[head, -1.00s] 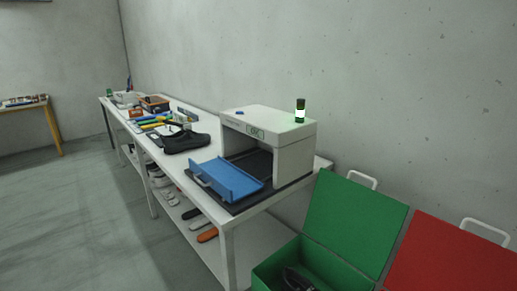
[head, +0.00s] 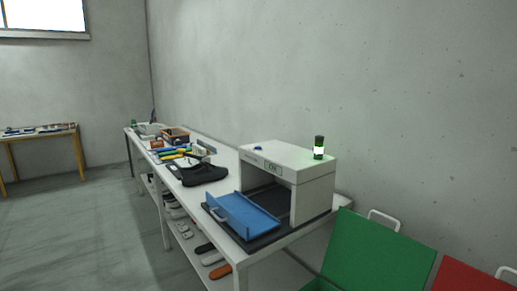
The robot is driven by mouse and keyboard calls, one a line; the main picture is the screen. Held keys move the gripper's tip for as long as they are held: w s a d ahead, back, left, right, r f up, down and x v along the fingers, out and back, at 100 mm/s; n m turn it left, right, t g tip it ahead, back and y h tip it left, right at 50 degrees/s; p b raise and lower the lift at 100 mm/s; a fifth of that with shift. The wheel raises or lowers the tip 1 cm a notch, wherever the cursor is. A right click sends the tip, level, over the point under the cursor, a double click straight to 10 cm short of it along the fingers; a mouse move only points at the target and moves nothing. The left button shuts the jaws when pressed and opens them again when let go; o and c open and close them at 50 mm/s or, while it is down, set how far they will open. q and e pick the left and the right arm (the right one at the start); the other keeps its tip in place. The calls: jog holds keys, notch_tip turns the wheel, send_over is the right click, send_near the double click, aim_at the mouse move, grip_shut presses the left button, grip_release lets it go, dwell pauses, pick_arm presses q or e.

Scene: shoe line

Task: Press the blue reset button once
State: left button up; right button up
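The blue reset button (head: 258,148) sits on top of the white machine (head: 290,155), near its back left corner. The machine stands at the near end of the long white table, with a small display on its front edge. A lamp (head: 319,148) on its top glows white-green under a dark green cap. A blue flap with a handle (head: 243,212) lies lowered in front of the machine's opening. Neither of my grippers is in view.
A black shoe (head: 203,174) lies on the white table (head: 223,157) left of the machine, with tools and boxes farther back. Shoes sit on the lower shelf. Green (head: 375,255) and red (head: 475,276) lidded boxes stand at the lower right. The floor at left is clear.

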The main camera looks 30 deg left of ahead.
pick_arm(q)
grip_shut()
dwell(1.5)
